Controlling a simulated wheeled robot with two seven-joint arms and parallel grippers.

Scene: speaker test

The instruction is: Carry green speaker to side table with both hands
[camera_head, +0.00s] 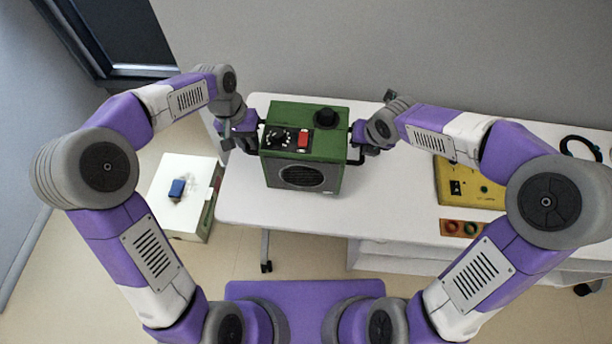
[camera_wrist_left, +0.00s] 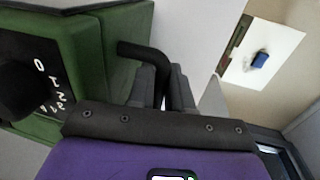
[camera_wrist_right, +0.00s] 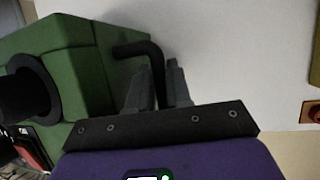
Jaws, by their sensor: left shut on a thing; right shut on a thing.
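The green speaker (camera_head: 329,149) is a box with a round grille on its front and black knobs and a red switch on top. It is over the left part of the white table (camera_head: 400,207); I cannot tell whether it touches the top. My left gripper (camera_head: 249,137) is shut on its left black handle, which shows in the left wrist view (camera_wrist_left: 140,50). My right gripper (camera_head: 360,136) is shut on its right black handle, which shows in the right wrist view (camera_wrist_right: 137,50). The low side table (camera_head: 168,168) stands left of the white table with a blue object on it.
The blue object (camera_head: 177,188) sits near the middle of the side table's top. A yellow panel (camera_head: 455,180), a strip with round sockets (camera_head: 462,228) and a black ring (camera_head: 580,148) lie on the right of the white table. A wall rises behind.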

